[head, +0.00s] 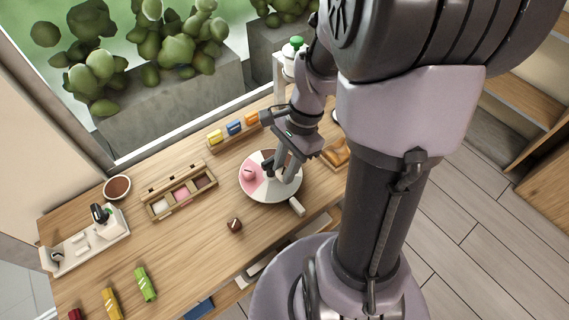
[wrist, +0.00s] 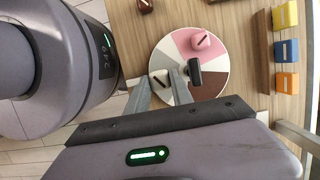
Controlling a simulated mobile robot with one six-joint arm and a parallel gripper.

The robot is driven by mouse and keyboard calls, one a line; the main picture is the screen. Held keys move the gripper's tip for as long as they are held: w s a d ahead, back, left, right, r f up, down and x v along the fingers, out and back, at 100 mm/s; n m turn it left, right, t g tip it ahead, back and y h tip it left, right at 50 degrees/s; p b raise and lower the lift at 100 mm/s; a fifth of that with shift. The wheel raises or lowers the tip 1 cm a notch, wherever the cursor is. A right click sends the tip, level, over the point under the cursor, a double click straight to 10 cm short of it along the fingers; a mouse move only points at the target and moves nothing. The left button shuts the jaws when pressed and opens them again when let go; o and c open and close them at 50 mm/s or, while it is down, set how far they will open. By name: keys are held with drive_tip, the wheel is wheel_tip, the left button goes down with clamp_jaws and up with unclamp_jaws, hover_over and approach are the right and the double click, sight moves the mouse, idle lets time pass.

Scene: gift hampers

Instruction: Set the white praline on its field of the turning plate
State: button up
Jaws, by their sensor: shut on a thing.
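The round turning plate (head: 258,192) lies on the wooden table, with pink, brown and pale fields and a dark knob (wrist: 194,71) near its middle. The white praline (wrist: 159,78) has a dark stripe and sits between the fingers of my gripper (wrist: 164,82), which is shut on it. It is over the pale part of the plate near the rim; I cannot tell whether it touches the plate. In the head view my gripper (head: 281,170) hides it. A pink praline (wrist: 200,40) is on the pink field. It also shows in the head view (head: 249,174).
A brown praline (head: 235,225) lies on the table in front of the plate. A compartment box (head: 179,191) stands to the left. Yellow, blue and orange pieces (head: 234,128) line up behind. Yellow and green bars (head: 146,284) lie at front left. A handle (head: 297,206) sticks out from the plate.

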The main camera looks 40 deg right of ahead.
sight(285, 187)
drive_tip(key=shift+f+b, duration=1.05)
drive_tip(key=shift+f, duration=0.65)
drive_tip(key=shift+f, duration=0.3)
drive_tip(key=shift+f+b, duration=0.35)
drive_tip(key=shift+b, duration=0.1)
drive_tip(key=shift+f, duration=0.5)
idle(0.7)
drive_tip(key=o, duration=1)
